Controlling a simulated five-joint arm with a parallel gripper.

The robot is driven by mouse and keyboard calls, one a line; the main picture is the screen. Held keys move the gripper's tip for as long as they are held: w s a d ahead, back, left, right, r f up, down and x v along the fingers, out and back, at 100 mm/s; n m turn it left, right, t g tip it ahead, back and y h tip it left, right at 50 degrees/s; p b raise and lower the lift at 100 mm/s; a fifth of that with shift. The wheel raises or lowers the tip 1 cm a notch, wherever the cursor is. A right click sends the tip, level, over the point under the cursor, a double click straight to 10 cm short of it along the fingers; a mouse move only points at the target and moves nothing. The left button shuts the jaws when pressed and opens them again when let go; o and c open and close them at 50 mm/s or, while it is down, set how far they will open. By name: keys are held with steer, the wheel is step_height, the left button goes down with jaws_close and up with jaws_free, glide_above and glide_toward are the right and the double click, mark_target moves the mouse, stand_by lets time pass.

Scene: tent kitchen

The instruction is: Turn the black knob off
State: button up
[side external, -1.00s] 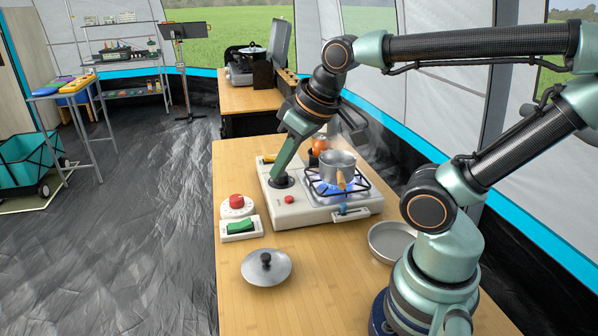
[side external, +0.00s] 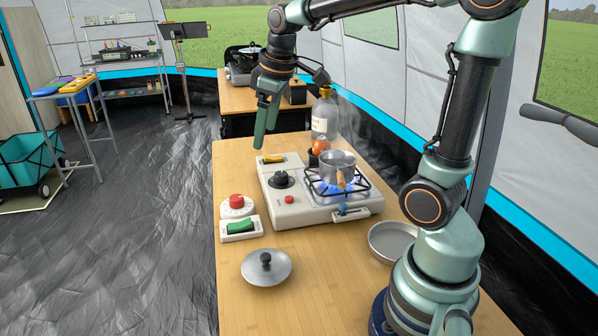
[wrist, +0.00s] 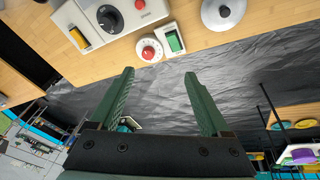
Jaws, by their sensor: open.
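The black knob (side external: 281,178) sits on the left part of the white camp stove (side external: 300,208). It shows at the top of the wrist view (wrist: 109,18), with its grip bar turned at a slant. A blue flame (side external: 322,188) burns under the steel pot (side external: 338,167) on the burner. My gripper (side external: 263,143) hangs above and behind the knob, pointing down and touching nothing. In the wrist view my gripper (wrist: 159,73) has its two green fingers wide apart with nothing between them.
A red dial (side external: 236,202) and a green rocker switch (side external: 240,228) lie left of the stove. A pot lid (side external: 266,268) and a shallow pan (side external: 391,242) lie nearer the front. A bottle (side external: 325,115) and an orange-red item (side external: 320,146) stand behind the burner.

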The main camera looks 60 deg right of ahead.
steer(key=w+d+f+n+g, duration=0.2)
steer(key=w+d+f, duration=0.1)
steer(key=w+d, duration=0.3)
steer(key=n, duration=0.2)
glide_toward(281, 174)
steer(key=shift+g+y, duration=0.3)
steer(key=shift+g, duration=0.1)
steer(key=f, duration=0.6)
steer(key=w+f, duration=0.1)
steer(key=f, duration=0.2)
steer(key=shift+d, duration=0.4)
jaws_close()
